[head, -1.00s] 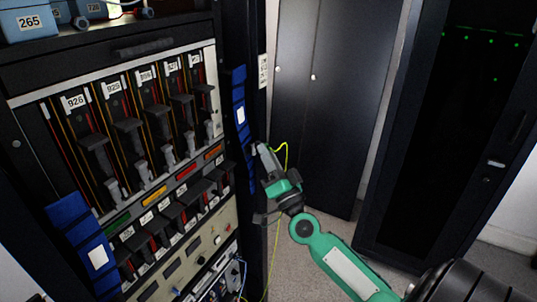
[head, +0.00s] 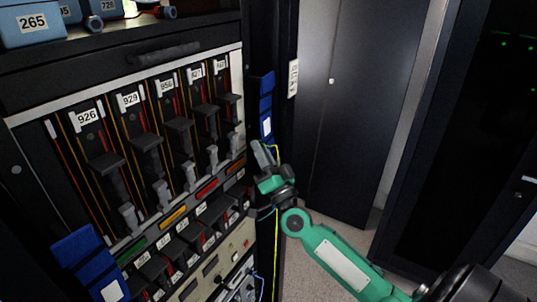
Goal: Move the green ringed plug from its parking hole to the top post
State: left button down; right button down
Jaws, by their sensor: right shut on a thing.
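My right gripper (head: 264,156) is at the right front edge of the rack, beside the blue side piece, with its arm coming in from the lower right. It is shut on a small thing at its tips. A yellow cable (head: 275,240) runs from the tips and hangs down behind the wrist, so the held thing looks like its plug. The plug's body and any green ring are too small and hidden to make out. I cannot pick out the parking hole or the top post for certain. My left gripper is not in view.
The dark rack (head: 120,50) fills the left, with numbered slots, levers and coloured labels. Blue side pieces (head: 90,262) stick out at its edges. Blue boxes (head: 30,25) sit on top. A grey cabinet (head: 355,110) stands behind; open floor lies between.

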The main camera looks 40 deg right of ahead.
jog(key=shift+w+a, duration=0.35)
jog(key=shift+w, duration=0.25)
dwell(0.4)
jog(key=shift+w+a+r+p, duration=0.1)
jog(key=shift+w+a+p, duration=0.1)
jog(key=shift+w+p, duration=0.55)
dwell(2.8)
jog(key=shift+s+y, duration=0.15)
jog(key=shift+y, duration=0.15)
jog(key=c, duration=1.3)
grip_release()
jog(key=shift+o, duration=0.2)
jog(key=shift+b+v, duration=0.7)
jog(key=shift+v, duration=1.85)
